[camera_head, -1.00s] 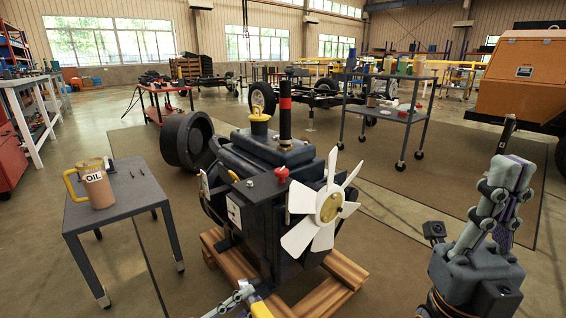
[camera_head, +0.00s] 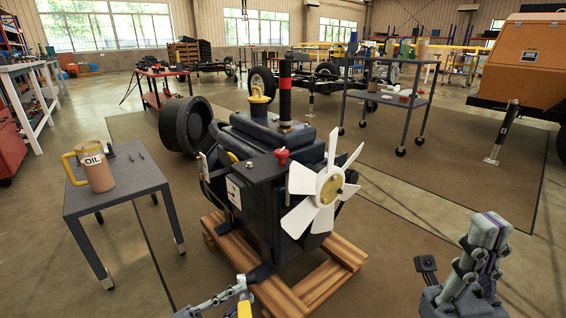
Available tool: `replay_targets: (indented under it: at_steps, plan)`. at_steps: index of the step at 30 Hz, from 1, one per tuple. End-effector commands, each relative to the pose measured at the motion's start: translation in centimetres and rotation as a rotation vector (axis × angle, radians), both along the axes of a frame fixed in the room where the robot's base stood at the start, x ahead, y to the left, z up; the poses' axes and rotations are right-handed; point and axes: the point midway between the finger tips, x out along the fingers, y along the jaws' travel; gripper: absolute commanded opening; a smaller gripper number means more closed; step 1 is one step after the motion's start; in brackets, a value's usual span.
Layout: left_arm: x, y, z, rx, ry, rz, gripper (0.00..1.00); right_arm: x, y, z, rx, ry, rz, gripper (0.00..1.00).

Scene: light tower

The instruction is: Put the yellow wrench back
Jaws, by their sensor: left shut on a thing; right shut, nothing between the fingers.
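The yellow wrench (camera_head: 244,310) shows only as a small yellow piece at the bottom edge of the head view; the rest is out of frame. My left gripper (camera_head: 242,290) is shut on it, low in front of the engine's wooden pallet. Most of the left gripper is cut off by the picture edge. My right gripper (camera_head: 490,232) is shut and empty, pointing up at the lower right. I cannot make out a place for the wrench in this view.
A dark engine (camera_head: 262,178) with a white fan (camera_head: 322,188) stands on a wooden pallet (camera_head: 310,284) ahead. A small grey table (camera_head: 130,178) with an oil jug (camera_head: 95,168) is at left. A grey cart (camera_head: 385,98) stands behind.

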Motion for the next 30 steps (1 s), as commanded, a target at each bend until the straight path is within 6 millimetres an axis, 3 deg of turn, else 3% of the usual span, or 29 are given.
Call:
replay_targets:
  at_steps: [8, 18, 30]
  plan:
    - [5.1, 1.7, 2.2, 0.001, -0.005, 0.093, 0.00, 0.0, 0.0, 0.0, 0.000, 0.000, 0.000, 0.00]
    - [11.0, 4.3, 6.4, 0.003, -0.006, 0.242, 0.00, 0.0, 0.0, 0.0, 0.000, 0.000, 0.000, 0.00]
    - [16.1, 7.6, 12.1, 0.006, -0.003, 0.417, 0.00, 0.0, 0.0, 0.0, 0.000, 0.000, 0.000, 0.00]
